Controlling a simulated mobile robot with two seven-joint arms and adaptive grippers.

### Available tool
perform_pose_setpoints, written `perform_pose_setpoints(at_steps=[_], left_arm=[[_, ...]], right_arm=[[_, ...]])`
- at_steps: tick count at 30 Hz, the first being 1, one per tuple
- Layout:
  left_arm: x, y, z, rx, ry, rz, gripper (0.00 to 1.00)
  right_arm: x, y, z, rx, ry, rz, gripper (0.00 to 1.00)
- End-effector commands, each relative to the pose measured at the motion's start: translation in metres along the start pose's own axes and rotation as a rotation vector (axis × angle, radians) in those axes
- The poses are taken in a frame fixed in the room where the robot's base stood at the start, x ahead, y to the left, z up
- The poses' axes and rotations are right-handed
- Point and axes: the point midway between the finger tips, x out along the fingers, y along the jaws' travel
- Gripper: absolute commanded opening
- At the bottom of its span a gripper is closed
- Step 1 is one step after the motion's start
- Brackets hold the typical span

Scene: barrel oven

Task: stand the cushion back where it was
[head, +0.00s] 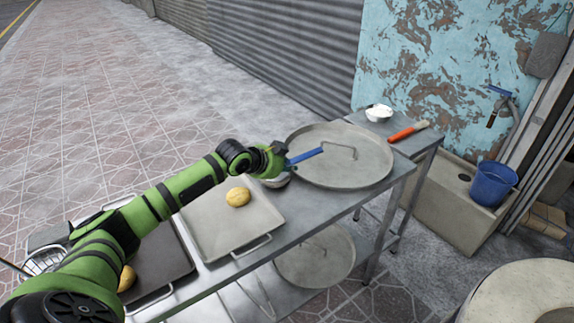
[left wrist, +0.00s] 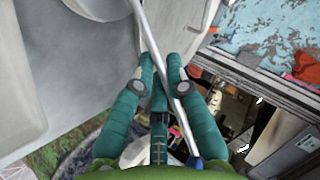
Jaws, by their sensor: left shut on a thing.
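My left gripper (head: 282,160) is above the long metal table, near the left rim of a round metal lid. In the left wrist view its teal fingers (left wrist: 161,80) are shut on a thin metal rod (left wrist: 147,38) with a blue end (left wrist: 195,163). In the head view a blue handle (head: 305,156) points right from the gripper over the lid. I cannot make out a cushion for certain in either view. My right gripper is out of view.
The round lid (head: 372,172) lies on the table. A tray (head: 222,226) holds a dough piece (head: 238,197). A small side table holds a white bowl (head: 379,113) and an orange-handled brush (head: 405,132). A blue bucket (head: 490,185) stands at right. A round oven (head: 525,290) is at lower right.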

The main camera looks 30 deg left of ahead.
Motion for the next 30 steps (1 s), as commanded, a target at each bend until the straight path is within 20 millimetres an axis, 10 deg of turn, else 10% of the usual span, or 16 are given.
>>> perform_pose_setpoints(at_steps=[17,20,27,30], left_arm=[[0.0026,0.0026,0.0016,0.000,0.001,-0.001,0.00],[0.0026,0.0026,0.0016,0.000,0.001,-0.001,0.42],[0.0027,0.0029,0.0018,0.000,0.001,0.000,0.42],[0.0030,0.0038,0.0022,-0.001,0.000,0.002,0.59]], right_arm=[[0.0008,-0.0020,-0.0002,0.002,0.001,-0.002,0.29],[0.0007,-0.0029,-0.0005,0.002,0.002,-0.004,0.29],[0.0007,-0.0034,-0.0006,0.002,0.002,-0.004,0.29],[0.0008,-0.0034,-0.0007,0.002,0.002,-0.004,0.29]])
